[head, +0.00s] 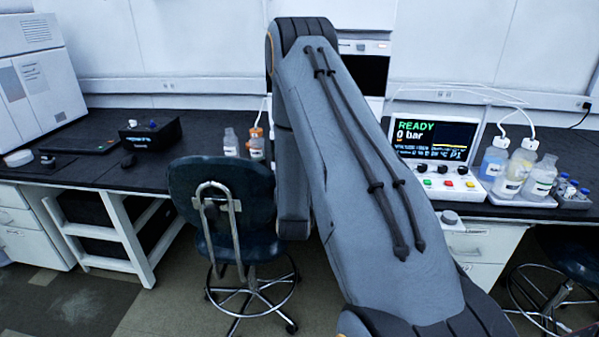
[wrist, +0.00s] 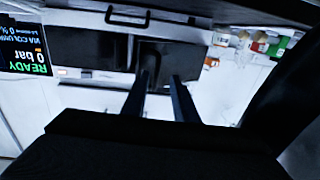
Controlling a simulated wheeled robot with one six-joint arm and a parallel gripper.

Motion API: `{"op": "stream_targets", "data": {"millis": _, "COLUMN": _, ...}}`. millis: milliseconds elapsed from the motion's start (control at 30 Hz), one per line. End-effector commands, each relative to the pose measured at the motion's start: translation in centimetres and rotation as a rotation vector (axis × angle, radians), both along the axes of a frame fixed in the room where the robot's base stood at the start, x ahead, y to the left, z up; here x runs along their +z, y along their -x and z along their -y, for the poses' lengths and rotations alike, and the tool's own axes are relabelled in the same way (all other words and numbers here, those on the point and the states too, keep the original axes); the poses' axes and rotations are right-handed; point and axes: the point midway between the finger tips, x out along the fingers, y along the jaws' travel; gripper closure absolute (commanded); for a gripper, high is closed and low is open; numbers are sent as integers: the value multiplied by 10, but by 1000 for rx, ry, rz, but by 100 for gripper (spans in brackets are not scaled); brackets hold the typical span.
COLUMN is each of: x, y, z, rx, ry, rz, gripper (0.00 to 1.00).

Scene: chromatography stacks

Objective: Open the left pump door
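The chromatography stack (head: 376,75) stands at the back, largely hidden behind my arm in the head view; only a white top strip and a dark front show. The wrist view is upside down and shows a pale stack front with a dark panel (wrist: 98,53) and a dark bar handle (wrist: 127,18). I cannot tell for certain which part is the left pump door. My gripper (wrist: 164,78) points at the stack front, its two dark fingers apart with a gap between them. It appears empty. A dark shape lies just beyond the left finger; contact cannot be told.
A control unit with a READY screen (head: 430,138) stands right of the stack, beside several bottles (head: 520,165). More bottles (head: 256,143) stand left of my arm. A blue chair (head: 222,195) stands before the black bench (head: 90,170). Open floor lies at the lower left.

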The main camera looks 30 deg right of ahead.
Motion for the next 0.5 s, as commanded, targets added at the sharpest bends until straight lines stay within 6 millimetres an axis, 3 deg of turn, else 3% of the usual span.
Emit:
{"op": "stream_targets", "data": {"millis": 200, "x": -1, "y": 29, "z": -21, "rx": 1, "ry": -1, "rz": -1, "gripper": 74}}
{"op": "stream_targets", "data": {"millis": 500, "x": 0, "y": 45, "z": -31, "rx": 0, "ry": 0, "rz": 1, "gripper": 74}}
